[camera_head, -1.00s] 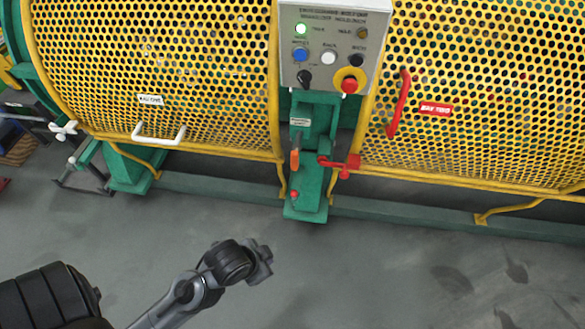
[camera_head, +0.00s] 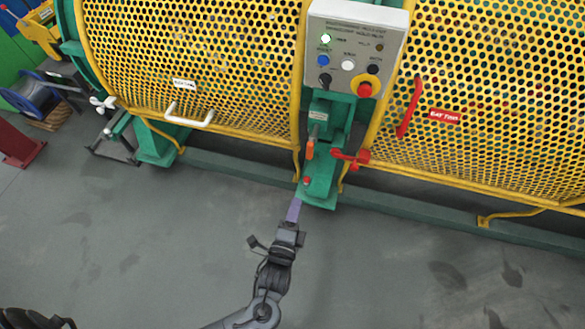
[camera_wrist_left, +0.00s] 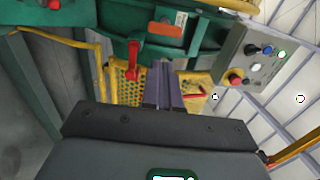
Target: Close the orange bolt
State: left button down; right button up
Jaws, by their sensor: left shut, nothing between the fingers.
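The orange bolt (camera_head: 310,148) is a small upright orange handle on the green post (camera_head: 318,187) below the control box. In the left wrist view an orange part, likely the same bolt (camera_wrist_left: 165,29), lies beyond the fingertips on a green bracket. My left gripper (camera_head: 295,207) is in front of and below the bolt, its purple-grey fingers pointing up toward the post's foot. In the left wrist view its fingers (camera_wrist_left: 163,88) are together, with nothing between them. It looks apart from the bolt. My right gripper is not in view.
A red latch (camera_head: 352,158) sticks out right of the bolt; it also shows in the left wrist view (camera_wrist_left: 132,60). A red button (camera_head: 306,181) is low on the post. The control box (camera_head: 355,50) hangs above, between yellow mesh guards (camera_head: 190,70). The grey floor in front is clear.

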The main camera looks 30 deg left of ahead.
pick_arm(q)
jog(key=a+b+x, duration=0.1)
jog(key=x, duration=0.3)
jog(key=b, duration=0.4)
send_near(308, 153)
jog(key=x, duration=0.5)
jog(key=shift+f, duration=0.25)
jog(key=shift+w+b, duration=0.45)
jog(key=shift+w, duration=0.2)
jog(key=shift+w+a+r, duration=0.1)
jog(key=shift+w+a, duration=0.05)
jog(key=shift+w, duration=0.1)
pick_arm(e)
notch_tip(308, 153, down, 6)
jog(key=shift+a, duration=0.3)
